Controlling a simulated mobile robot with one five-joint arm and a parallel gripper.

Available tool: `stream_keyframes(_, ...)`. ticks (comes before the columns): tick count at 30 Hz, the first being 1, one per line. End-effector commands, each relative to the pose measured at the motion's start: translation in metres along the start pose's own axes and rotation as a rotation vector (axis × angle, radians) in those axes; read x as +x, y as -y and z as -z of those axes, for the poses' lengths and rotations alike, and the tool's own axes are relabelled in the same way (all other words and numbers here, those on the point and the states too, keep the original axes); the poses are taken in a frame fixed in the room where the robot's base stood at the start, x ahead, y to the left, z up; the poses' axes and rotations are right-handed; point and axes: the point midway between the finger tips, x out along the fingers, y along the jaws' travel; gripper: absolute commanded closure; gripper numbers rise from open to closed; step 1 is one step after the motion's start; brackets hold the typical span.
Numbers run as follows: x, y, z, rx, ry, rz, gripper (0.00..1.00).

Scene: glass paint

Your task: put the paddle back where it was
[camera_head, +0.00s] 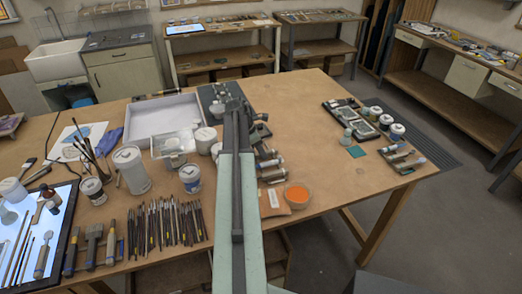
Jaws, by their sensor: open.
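I cannot pick out the paddle for certain. Several short handled tools (92,246) lie at the table's front left edge, and one could be it, but they are too small to tell. My arm reaches forward over the middle of the worktable (330,140). My gripper (227,92) is at its far end, above a dark board (208,93) beside the white tray. It is open, and I see nothing held in it. My arm hides part of the table beneath it.
A white tray (166,116), jars (130,168), a row of brushes (168,224) and a glowing light panel (30,235) crowd the left. Right-middle is clear; a palette (355,120) and jars (397,130) lie beyond.

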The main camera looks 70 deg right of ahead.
Motion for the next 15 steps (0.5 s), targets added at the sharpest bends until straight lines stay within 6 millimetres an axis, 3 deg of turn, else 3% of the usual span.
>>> stream_keyframes(5,-0.014,0.0,-0.001,-0.001,0.0,0.0,0.55)
stream_keyframes(15,-0.075,0.0,-0.002,-0.001,0.0,0.0,0.55)
